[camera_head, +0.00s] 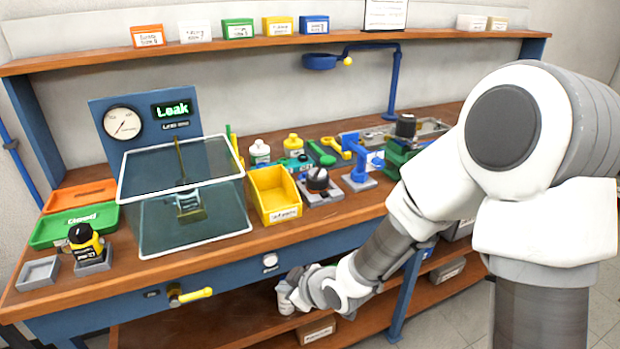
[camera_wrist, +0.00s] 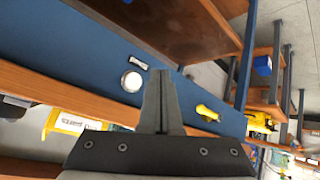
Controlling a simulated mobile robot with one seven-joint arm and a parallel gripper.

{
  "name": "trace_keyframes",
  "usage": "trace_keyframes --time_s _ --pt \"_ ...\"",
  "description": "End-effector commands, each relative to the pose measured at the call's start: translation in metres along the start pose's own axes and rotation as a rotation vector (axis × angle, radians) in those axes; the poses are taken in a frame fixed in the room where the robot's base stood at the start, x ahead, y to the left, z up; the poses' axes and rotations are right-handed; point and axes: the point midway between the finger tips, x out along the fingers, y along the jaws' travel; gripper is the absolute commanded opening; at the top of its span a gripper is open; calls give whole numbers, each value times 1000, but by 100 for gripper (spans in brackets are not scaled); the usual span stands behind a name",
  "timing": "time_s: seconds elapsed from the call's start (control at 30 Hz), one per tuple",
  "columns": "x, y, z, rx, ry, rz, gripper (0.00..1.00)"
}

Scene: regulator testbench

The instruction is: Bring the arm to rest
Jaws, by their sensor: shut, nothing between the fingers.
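My arm reaches in from the right in the head view and bends down in front of the bench. My gripper (camera_wrist: 161,103) is shut and empty in the wrist view, its two dark fingers together. In the head view the wrist end hangs low before the bench's blue front panel (camera_head: 331,247), and the fingers cannot be made out there. In the wrist view the fingers lie in front of the blue panel, between a round white button (camera_wrist: 132,81) and a yellow handle (camera_wrist: 207,113). I cannot tell whether they touch it.
The bench top (camera_head: 330,215) holds a clear tank with raised lid (camera_head: 180,168), a lit "Leak" display (camera_head: 172,109), a yellow bin (camera_head: 273,194), a green tray (camera_head: 74,226) and several tools. A yellow valve handle (camera_head: 196,295) sticks out in front. Floor (camera_head: 440,325) shows at lower right.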

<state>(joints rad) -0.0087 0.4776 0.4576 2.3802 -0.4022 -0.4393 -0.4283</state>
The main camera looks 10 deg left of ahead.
Motion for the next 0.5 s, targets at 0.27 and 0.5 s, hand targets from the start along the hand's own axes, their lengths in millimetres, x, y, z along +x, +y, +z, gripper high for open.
trace_keyframes --time_s 0.27,0.5 --pt "-50 44 12 61 -142 116 0" --pt "-137 84 30 233 -306 279 0"
